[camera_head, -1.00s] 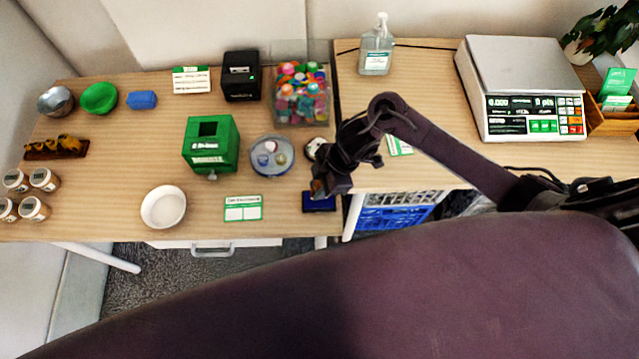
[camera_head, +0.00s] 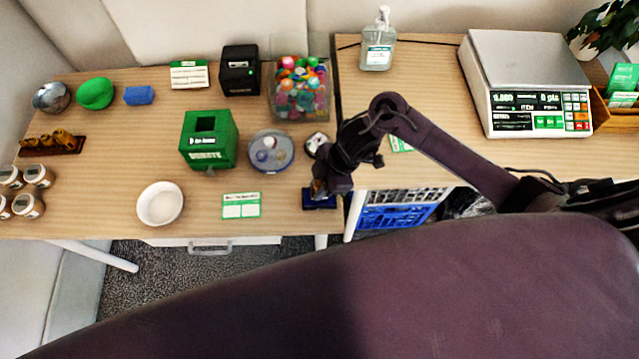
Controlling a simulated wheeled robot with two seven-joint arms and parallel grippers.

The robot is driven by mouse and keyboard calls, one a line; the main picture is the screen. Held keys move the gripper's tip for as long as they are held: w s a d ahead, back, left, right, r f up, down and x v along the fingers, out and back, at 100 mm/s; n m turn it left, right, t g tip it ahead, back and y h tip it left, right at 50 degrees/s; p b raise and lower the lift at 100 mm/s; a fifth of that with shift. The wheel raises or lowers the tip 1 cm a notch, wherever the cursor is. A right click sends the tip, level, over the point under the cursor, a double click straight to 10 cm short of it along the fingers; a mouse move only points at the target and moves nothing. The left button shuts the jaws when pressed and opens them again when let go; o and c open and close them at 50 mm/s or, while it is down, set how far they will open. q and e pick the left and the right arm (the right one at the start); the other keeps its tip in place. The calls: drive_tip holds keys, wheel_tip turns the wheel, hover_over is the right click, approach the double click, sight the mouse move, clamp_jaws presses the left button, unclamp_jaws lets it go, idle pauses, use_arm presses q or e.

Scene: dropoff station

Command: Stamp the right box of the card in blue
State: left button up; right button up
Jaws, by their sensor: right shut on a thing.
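The card (camera_head: 241,206) lies flat near the table's front edge, with a green border and two white boxes side by side. A blue ink pad (camera_head: 319,203) lies to the right of the card, at the table's right front corner. My right gripper (camera_head: 319,188) is over the pad, shut on a small stamp, mostly hidden by the fingers. The stamp is at or just above the pad; I cannot tell if it touches. My left gripper is not in view.
A white bowl (camera_head: 160,204) stands left of the card. A green donation box (camera_head: 209,140), a round clear dish (camera_head: 271,151) and a bin of colourful caps (camera_head: 300,90) stand behind. A scale (camera_head: 524,85) is on the right table. Table around the card is clear.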

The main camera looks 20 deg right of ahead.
drive_tip(key=shift+f+b, duration=0.35)
drive_tip(key=shift+f, duration=0.15)
idle(0.3)
idle(1.4)
wheel_tip(320, 180, up, 7)
drive_tip(key=p, duration=0.8)
idle(0.3)
